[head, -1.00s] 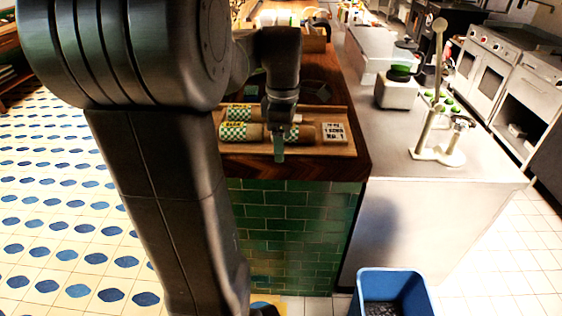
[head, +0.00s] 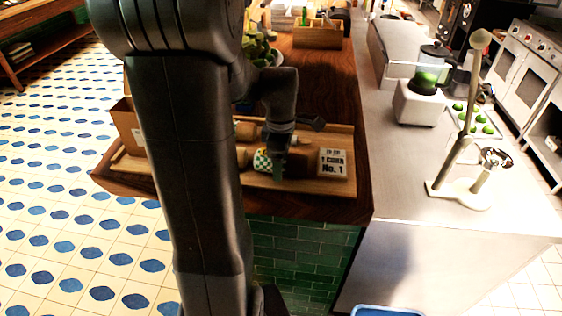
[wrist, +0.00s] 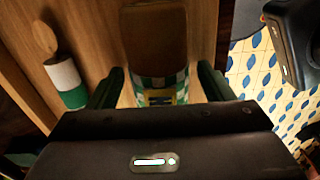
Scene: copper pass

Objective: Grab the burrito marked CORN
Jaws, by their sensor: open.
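A wrapped burrito (head: 298,160) lies on the wooden tray (head: 232,178), with a bare brown end and a green-and-white checkered wrapper. In the wrist view the burrito (wrist: 155,42) lies between my gripper's two open fingers (wrist: 158,86), with a finger on each side of its checkered part. Its yellow label is partly hidden by my gripper body, and I cannot read its word. In the head view my gripper (head: 276,160) points down over the wrapper. A small card (head: 333,162) on the tray's right seems to read "1 CORN No. 1".
Another roll (wrist: 62,75) with a white and green wrap lies to the left in the wrist view. My arm hides part of the tray in the head view. A blender (head: 420,95) and a press (head: 465,150) stand on the steel counter. A blue bin (head: 388,312) is on the floor.

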